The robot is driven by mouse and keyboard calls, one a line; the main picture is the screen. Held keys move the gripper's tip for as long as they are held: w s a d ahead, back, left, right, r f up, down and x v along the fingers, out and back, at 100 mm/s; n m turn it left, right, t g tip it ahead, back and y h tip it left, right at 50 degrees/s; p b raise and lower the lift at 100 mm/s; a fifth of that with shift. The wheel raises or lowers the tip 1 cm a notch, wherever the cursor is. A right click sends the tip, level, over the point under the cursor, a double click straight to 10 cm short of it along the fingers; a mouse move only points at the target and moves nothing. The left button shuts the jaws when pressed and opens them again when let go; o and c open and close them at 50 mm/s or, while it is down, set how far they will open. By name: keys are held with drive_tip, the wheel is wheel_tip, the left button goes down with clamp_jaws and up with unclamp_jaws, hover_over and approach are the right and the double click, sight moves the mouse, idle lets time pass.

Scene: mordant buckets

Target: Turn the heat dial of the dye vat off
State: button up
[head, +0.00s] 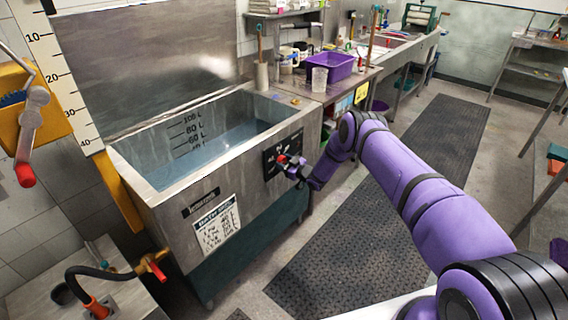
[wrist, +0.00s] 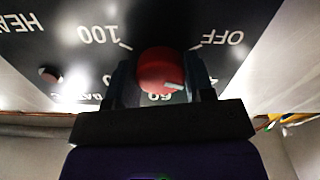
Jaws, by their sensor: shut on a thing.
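The dye vat (head: 150,185) is a steel tank with its lid up and bluish liquid inside. Its red heat dial (wrist: 155,62) sits on a black panel (wrist: 75,20) marked HEAT, with 100, 60 and OFF around it, upside down in the wrist view. The dial's pale pointer mark faces lower right, between 60 and OFF; a finger hides part of that scale. My gripper (wrist: 160,82) has a dark finger on each side of the dial and is shut on it. In the head view, my gripper (head: 293,167) is at the vat's front panel, and the dial shows as a small red spot.
A bench with a purple tub (head: 335,67) and a clear beaker (head: 319,79) stands beyond the vat. A hose with a red-handled tap (head: 153,265) is at lower left. The dark floor mat (head: 375,215) is clear.

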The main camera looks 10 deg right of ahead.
drive_tip(key=n, duration=0.4)
drive_tip(key=shift+n, duration=2.8)
drive_tip(key=o, duration=0.9)
drive_tip(key=shift+d, duration=0.1)
drive_tip(key=v, duration=1)
drive_tip(key=shift+s+d, duration=0.2)
drive_tip(key=shift+s, duration=0.1)
